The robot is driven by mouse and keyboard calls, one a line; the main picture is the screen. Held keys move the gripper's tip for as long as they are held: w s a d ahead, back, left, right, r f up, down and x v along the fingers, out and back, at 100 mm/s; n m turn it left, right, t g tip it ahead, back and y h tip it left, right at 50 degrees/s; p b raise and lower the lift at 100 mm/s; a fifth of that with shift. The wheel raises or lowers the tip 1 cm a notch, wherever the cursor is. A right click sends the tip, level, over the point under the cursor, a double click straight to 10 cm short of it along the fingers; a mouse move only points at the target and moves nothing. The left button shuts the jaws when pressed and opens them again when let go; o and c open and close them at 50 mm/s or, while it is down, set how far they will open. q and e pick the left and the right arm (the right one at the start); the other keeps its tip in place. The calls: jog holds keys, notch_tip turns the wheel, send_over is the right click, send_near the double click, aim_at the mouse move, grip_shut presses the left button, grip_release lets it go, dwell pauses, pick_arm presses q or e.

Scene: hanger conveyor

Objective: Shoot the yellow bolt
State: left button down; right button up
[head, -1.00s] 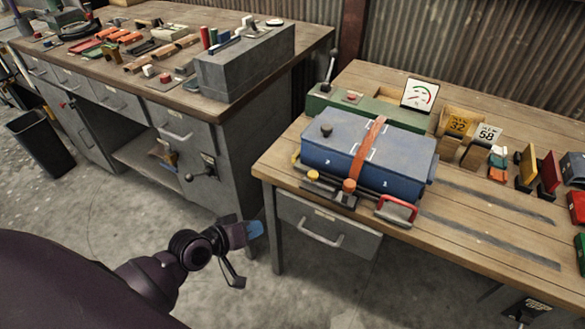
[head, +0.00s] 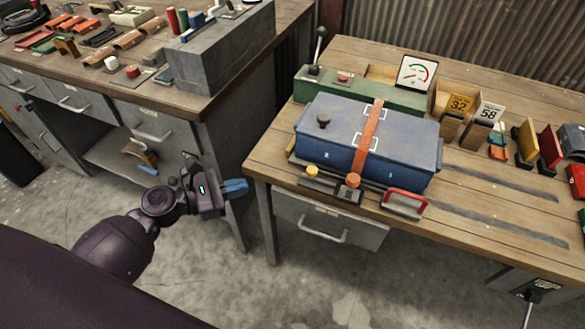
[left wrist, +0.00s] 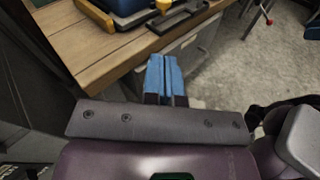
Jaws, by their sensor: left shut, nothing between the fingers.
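A yellow knob (head: 312,171), which looks like the yellow bolt's, sits at the left end of a dark latch plate in front of a blue case (head: 330,135). The case lies on the right workbench, with an orange strap (head: 369,140) over it. The yellow knob also shows at the top edge of the left wrist view (left wrist: 164,5). My left gripper (head: 242,187) has blue fingers, shut and empty. It is left of the bench's front corner, apart from the knob. The fingers also show in the left wrist view (left wrist: 165,62). My right gripper is out of view.
An orange knob (head: 353,180) and a red handle (head: 405,203) are right of the yellow knob. A green unit (head: 380,98) with a gauge stands behind the case. A drawer (head: 325,225) is below the bench edge. A second bench (head: 185,95) stands left.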

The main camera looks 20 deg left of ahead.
aim_at(307, 172)
pick_arm(q)
jog(key=shift+s+d+r+n, duration=0.1)
jog(key=shift+s+d+n, duration=0.1)
jog(key=shift+n, duration=0.7)
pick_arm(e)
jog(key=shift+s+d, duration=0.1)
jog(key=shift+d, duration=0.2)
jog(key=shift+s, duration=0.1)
pick_arm(q)
jog(key=shift+w, duration=0.1)
jog(key=x, duration=1.2)
jog(key=shift+d, duration=0.2)
jog(key=shift+x, duration=0.85)
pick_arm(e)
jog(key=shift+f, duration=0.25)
